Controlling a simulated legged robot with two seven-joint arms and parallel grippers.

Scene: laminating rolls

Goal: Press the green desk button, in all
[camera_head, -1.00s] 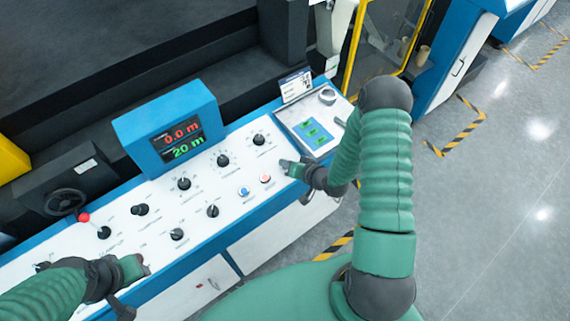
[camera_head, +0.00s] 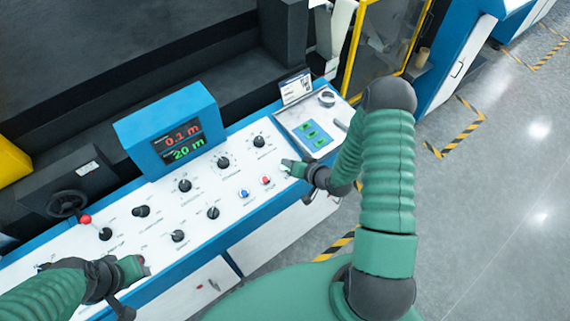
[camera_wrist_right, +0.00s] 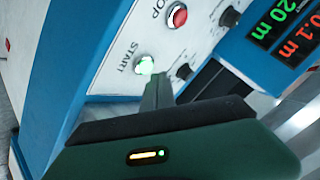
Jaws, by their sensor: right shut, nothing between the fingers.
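The green START button (camera_wrist_right: 145,65) glows on the white panel in the right wrist view. In the head view my right gripper (camera_head: 287,164) covers its place. My right gripper is shut and empty. In the wrist view its fingertips (camera_wrist_right: 153,80) are right at the button's edge and overlap it; whether they touch it is hard to tell. The red STOP button (camera_wrist_right: 178,17) is beside it, and shows in the head view (camera_head: 266,181) too. My left gripper (camera_head: 141,265) hangs over the panel's lower left; its finger opening is not clear.
A display (camera_head: 180,138) reads 0.1 m in red and 20 m in green. Several black knobs (camera_head: 185,186) and a blue button (camera_head: 244,194) stand on the panel. A red-knobbed lever (camera_head: 86,219) stands at left.

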